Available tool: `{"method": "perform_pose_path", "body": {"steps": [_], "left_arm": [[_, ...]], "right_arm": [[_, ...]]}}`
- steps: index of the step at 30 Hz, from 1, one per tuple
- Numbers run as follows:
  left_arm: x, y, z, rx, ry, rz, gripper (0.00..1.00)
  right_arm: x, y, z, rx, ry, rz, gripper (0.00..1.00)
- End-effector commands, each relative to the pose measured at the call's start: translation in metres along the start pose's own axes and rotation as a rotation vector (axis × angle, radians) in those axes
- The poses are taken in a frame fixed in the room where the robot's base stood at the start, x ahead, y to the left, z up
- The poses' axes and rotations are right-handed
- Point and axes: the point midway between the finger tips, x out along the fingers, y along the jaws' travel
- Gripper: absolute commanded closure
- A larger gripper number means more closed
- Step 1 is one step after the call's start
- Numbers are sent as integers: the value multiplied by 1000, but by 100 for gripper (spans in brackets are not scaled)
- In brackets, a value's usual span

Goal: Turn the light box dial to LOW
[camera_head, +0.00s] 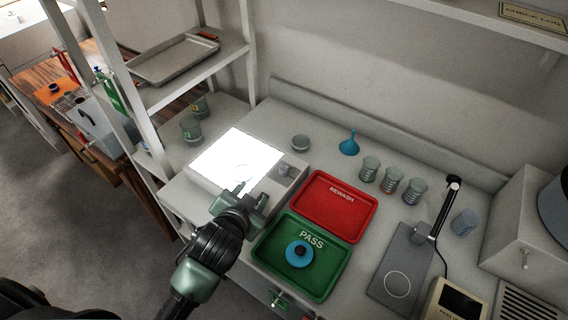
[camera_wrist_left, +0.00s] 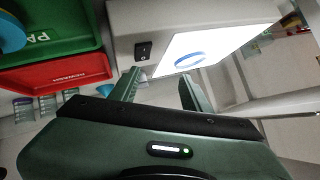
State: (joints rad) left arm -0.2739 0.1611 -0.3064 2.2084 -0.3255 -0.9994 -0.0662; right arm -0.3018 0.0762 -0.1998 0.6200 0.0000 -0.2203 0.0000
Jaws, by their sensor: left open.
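The light box (camera_head: 294,182) stands on the bench with its white panel (camera_head: 225,152) brightly lit. A small grey dial (camera_head: 284,170) sits on the strip right of the panel; its setting is too small to read. My left gripper (camera_head: 251,194) is open and empty over the near side of the box, a little short of the dial. The dial is not clear there. A blue-rimmed ring (camera_wrist_left: 190,59) shows on the panel. My right gripper is not in view.
A red REWASH tray (camera_head: 338,220) and a green PASS tray (camera_head: 270,251) holding a blue round piece (camera_head: 299,253) lie right of the box. Several glass jars and a blue funnel (camera_head: 349,144) stand behind. A shelf rack post (camera_head: 144,112) rises at left.

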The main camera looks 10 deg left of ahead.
Motion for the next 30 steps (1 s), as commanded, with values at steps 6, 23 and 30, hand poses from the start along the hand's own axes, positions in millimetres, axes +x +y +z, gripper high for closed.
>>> {"method": "perform_pose_path", "body": {"steps": [6,23,30], "left_arm": [[12,-8,-152,320,469,-173,53],[-46,210,-265,2130,1844,-191,53],[51,116,-159,-2356,-1390,-414,53]], "right_arm": [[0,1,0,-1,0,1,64],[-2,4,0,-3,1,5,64],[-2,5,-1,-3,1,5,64]]}}
